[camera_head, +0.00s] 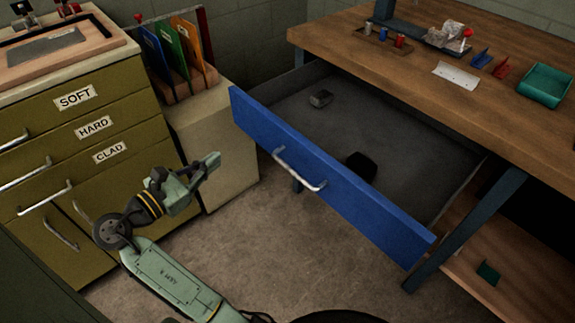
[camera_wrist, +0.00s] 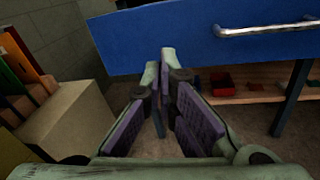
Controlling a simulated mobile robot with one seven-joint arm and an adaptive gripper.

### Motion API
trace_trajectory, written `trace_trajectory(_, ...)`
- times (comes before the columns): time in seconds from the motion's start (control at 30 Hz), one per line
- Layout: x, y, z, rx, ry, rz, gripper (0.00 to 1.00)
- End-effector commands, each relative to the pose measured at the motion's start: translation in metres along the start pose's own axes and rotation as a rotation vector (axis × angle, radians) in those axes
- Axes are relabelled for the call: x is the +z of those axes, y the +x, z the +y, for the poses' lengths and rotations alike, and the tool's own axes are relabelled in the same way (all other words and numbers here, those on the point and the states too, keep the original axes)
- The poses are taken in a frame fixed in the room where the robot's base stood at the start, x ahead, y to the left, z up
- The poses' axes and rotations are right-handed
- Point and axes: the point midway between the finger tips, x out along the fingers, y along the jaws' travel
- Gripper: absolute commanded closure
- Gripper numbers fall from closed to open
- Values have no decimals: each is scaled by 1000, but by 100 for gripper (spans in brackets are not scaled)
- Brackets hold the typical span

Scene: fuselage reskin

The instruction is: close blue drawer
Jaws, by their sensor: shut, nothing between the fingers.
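The blue drawer (camera_head: 325,182) under the wooden workbench stands pulled out, with its grey inside showing. A small metal block (camera_head: 321,98) and a black object (camera_head: 361,166) lie in it. Its front has a silver bar handle (camera_head: 299,170). My gripper (camera_head: 214,162) is shut and empty, left of the drawer front and apart from it in the head view. In the wrist view, the gripper's fingertips (camera_wrist: 166,58) point at the lower part of the blue front (camera_wrist: 165,35). The handle (camera_wrist: 268,28) is to their upper right. I cannot tell whether the fingertips touch the front.
An olive cabinet (camera_head: 122,125) with drawers labelled SOFT, HARD and CLAD stands at the left. A pale box-like stand (camera_head: 218,140) with coloured folders is beside the blue drawer. The workbench top (camera_head: 400,65) holds a green tray (camera_head: 545,84) and small parts. Floor is free before the drawer.

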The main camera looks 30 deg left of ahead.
Motion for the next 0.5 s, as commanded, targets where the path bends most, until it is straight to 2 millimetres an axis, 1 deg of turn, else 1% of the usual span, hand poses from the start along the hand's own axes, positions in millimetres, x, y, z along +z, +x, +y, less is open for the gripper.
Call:
trace_trajectory(0.03,-6,-6,-13,-53,-79,-22,100)
trace_trajectory(0.1,-10,-12,-27,-111,-152,-42,100)
trace_trajectory(0.17,-11,-14,-33,-139,-185,-50,100)
trace_trajectory(0.23,-10,-11,-36,-152,-200,-53,100)
trace_trajectory(0.37,-8,5,-39,-154,-200,-54,100)
trace_trajectory(0.5,-6,34,-43,-155,-199,-53,100)
